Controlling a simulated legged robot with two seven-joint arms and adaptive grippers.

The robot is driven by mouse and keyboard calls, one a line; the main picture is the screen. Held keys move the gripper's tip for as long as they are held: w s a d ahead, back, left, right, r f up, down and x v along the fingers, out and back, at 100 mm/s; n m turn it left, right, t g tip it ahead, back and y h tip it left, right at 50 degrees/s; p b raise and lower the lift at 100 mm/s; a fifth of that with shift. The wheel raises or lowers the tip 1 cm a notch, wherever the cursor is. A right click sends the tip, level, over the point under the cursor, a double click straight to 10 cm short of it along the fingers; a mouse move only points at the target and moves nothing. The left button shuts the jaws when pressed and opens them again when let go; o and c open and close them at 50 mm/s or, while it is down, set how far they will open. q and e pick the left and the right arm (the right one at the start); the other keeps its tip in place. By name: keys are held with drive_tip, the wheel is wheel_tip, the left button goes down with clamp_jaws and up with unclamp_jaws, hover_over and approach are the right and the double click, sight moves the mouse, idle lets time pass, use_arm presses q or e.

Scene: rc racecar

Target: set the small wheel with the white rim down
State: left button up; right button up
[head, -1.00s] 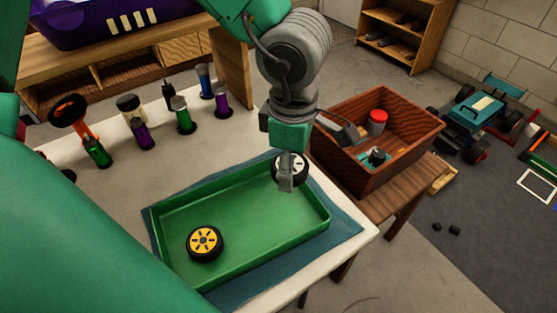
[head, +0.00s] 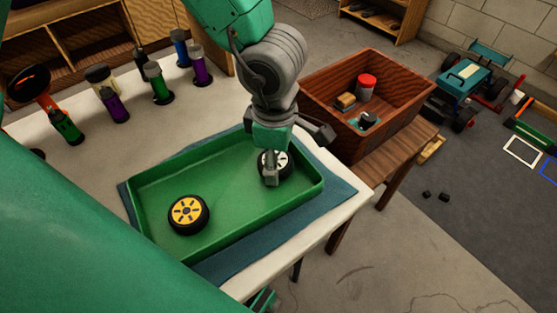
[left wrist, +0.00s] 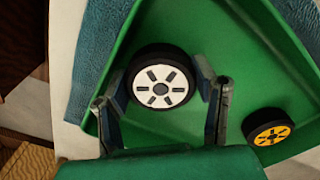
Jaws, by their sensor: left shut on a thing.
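The small wheel with the white rim (head: 281,164) is at the right end of the green tray (head: 146,207), partly hidden behind a finger in the head view. In the left wrist view the wheel (left wrist: 161,88) shows face-on between the two fingers. My left gripper (head: 271,170) is shut on this wheel, low over or at the tray floor; I cannot tell whether the wheel touches the floor. A second wheel with a yellow rim (head: 189,214) lies in the tray at the left; it also shows in the left wrist view (left wrist: 270,133). My right gripper is not in view.
The tray lies on a blue mat (head: 341,192) on a white table. Several coloured shock absorbers (head: 157,84) stand at the back left. A wooden crate (head: 391,102) with parts stands at the right. The tray's middle is clear.

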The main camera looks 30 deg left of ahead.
use_arm(q)
drive_tip(key=shift+a+f, duration=0.1)
drive_tip(key=shift+a, duration=0.3)
drive_tip(key=o, duration=0.9)
drive_tip(key=shift+a, duration=0.25)
drive_tip(key=shift+a+f, duration=0.1)
drive_tip(key=shift+a, duration=0.05)
drive_tip(key=shift+d, duration=0.4)
drive_tip(key=r+p, duration=0.1)
drive_tip(key=d+r, duration=0.1)
drive_tip(key=r, duration=0.1)
drive_tip(key=shift+d+r+p, duration=0.1)
drive_tip(key=shift+r+p, duration=0.2)
drive_tip(key=shift+p, duration=0.05)
drive_tip(key=shift+a+r+p, duration=0.15)
drive_tip(key=shift+r+p, duration=0.75)
drive_tip(key=shift+r, duration=1.3)
drive_tip(key=shift+a+r+p, duration=0.1)
drive_tip(key=shift+r+p, duration=0.8)
drive_tip(key=shift+r, duration=1.3)
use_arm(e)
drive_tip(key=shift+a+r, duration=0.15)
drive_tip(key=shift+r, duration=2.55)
